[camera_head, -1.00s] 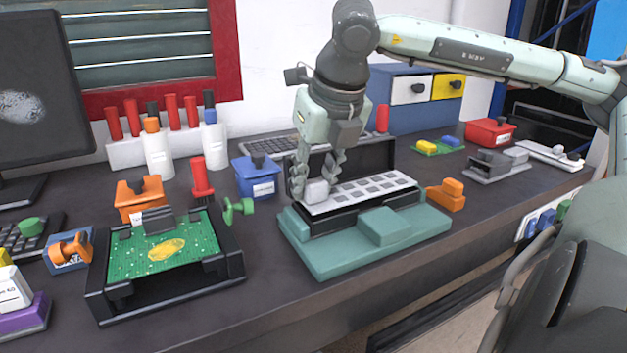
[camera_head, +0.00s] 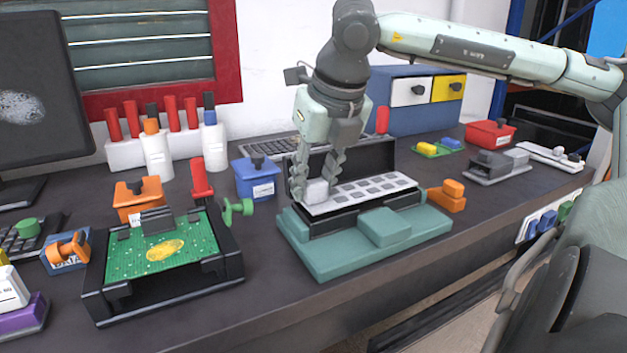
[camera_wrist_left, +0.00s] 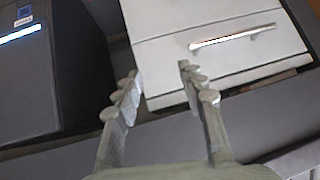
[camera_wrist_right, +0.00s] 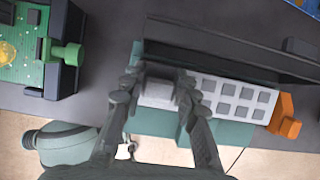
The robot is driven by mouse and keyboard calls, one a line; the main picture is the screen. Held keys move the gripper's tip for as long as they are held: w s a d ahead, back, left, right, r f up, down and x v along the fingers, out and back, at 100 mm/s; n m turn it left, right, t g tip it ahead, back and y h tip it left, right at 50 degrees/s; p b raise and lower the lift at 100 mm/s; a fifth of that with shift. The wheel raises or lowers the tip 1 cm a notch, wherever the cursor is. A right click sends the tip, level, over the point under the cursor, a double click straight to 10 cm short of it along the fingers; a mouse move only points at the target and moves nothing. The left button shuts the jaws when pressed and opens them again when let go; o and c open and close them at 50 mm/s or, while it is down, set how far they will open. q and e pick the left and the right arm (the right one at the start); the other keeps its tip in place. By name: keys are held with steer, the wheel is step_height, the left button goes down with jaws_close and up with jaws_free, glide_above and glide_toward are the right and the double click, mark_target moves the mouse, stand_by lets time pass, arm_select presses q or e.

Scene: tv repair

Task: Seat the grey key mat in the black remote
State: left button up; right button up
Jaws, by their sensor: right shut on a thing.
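The grey key mat (camera_head: 362,194) is a pale strip with darker square keys, and it lies over the black remote (camera_head: 347,217). The remote sits in a teal holder (camera_head: 330,258) with its black lid standing upright behind. My right gripper (camera_head: 318,190) is shut on the light grey block at the mat's left end; the mat also shows in the right wrist view (camera_wrist_right: 235,98). I cannot tell whether the mat is fully down in the remote. My left gripper (camera_wrist_left: 160,85) is open and empty, away from the bench work, in front of a white drawer.
An orange block (camera_head: 447,195) stands right of the holder. A black frame with a green circuit board (camera_head: 190,240) stands to the left. A blue bin (camera_head: 257,177) and a keyboard (camera_head: 272,147) are behind. The front bench strip is clear.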

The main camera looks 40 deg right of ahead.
stand_by(0.3)
steer(key=shift+f+b, duration=0.75)
steer(key=shift+b, duration=0.25)
steer(key=o, duration=1.2)
steer(key=v, duration=1.2)
steer(key=shift+r, duration=0.1)
